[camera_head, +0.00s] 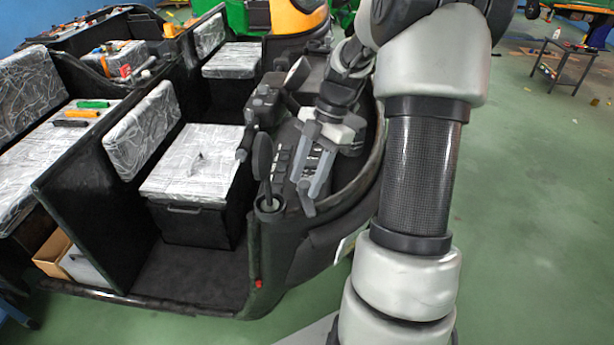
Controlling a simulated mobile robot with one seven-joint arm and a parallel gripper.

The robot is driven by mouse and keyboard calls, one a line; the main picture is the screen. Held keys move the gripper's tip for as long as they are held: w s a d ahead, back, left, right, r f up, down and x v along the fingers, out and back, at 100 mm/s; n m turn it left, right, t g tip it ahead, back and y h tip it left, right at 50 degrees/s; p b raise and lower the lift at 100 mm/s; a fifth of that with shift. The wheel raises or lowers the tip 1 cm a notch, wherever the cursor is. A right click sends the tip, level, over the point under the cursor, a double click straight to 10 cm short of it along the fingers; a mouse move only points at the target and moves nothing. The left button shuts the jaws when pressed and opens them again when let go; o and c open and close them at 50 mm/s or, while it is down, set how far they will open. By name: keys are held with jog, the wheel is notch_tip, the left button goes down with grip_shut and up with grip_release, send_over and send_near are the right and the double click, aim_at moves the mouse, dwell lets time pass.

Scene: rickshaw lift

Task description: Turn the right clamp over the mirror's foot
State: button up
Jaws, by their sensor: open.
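A dark round-headed part, which looks like the mirror (262,155), stands upright on a thin stem at the left edge of the rickshaw's front console. Its foot (269,204) sits in a dark round seat on the rim. A small light grey piece (305,199) sits just right of the foot; I cannot tell whether it is the right clamp. My gripper (306,180) is open, with its two grey fingers pointing down over the console, right of the mirror's stem. The fingers hide part of the console, and I cannot see anything held between them.
The black rickshaw body (205,271) has a curved front rim around the console. A silver-covered seat (190,165) is to the left. Tools (85,113) lie on another seat farther left.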

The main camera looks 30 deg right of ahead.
jog(key=c, duration=1)
jog(key=shift+c, duration=0.2)
jog(key=shift+s+f+m+b, duration=0.1)
jog(key=shift+m+b, duration=0.25)
jog(key=shift+m, duration=0.05)
jog(key=m+t+b, duration=0.1)
jog(key=m+b, duration=0.1)
jog(key=m, duration=0.1)
jog(key=shift+s+f+m+t+b, duration=0.1)
jog(key=shift+m+t+b, duration=0.3)
jog(key=m+t+b, duration=0.1)
jog(key=m+b, duration=0.3)
jog(key=m, duration=0.1)
jog(key=shift+s+a+t+h, duration=0.15)
jog(key=shift+t+h, duration=0.25)
jog(key=m+t+h+b, duration=0.1)
jog(key=m+b, duration=0.1)
jog(key=m, duration=0.1)
jog(key=shift+s+a+m, duration=0.1)
jog(key=shift+m, duration=0.3)
jog(key=shift+a+r+m+t+h+b, duration=0.15)
jog(key=shift+m+h+b, duration=0.3)
jog(key=shift+m, duration=0.65)
jog(key=shift+d+r+m+t+h+b, duration=0.15)
jog(key=shift+m+h+b, duration=0.25)
jog(key=shift+m, duration=0.7)
jog(key=shift+a+f, duration=0.1)
